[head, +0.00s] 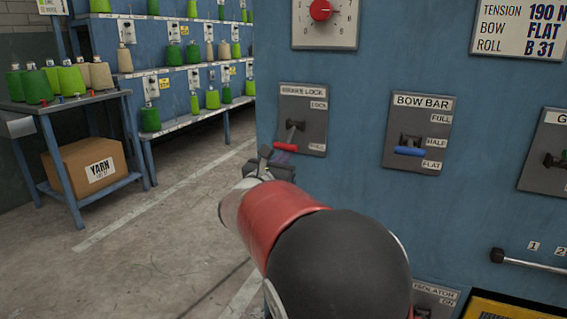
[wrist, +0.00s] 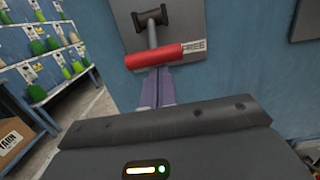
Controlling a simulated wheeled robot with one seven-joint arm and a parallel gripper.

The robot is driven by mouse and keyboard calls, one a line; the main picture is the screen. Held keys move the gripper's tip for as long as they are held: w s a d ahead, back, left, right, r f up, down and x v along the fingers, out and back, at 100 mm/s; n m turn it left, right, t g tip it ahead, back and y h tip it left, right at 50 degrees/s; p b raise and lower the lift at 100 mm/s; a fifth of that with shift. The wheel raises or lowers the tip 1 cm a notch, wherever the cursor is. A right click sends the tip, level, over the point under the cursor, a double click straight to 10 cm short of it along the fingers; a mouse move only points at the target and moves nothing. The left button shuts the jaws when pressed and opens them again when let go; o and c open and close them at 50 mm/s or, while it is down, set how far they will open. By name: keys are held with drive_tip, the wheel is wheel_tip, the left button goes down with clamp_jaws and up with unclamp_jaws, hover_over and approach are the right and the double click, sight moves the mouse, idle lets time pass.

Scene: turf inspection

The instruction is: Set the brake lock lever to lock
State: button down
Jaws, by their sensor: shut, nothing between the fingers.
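The brake lock panel (head: 303,105) is a grey plate on the blue machine front, with LOCK marked at the top and FREE at the bottom. Its lever (head: 294,131) hangs down towards FREE, and its red handle is partly hidden by my gripper in the head view. In the wrist view the red handle (wrist: 154,56) lies crosswise beside the FREE label, below its dark pivot. My gripper (head: 279,158) is shut and empty, its fingertips (wrist: 155,76) right at the lower side of the handle. I cannot tell whether they touch it.
To the right is the bow bar panel (head: 417,133) with a blue handle (head: 410,151). A dial (head: 321,12) sits above. A black-knobbed lever (head: 530,260) sticks out lower right. A yarn table (head: 62,104) and shelves stand at left, with open floor between.

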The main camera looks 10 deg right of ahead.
drive_tip(key=shift+r, duration=0.1)
drive_tip(key=shift+s+a+r+p, duration=0.15)
drive_tip(key=shift+r+p, duration=0.1)
drive_tip(key=shift+p, duration=0.5)
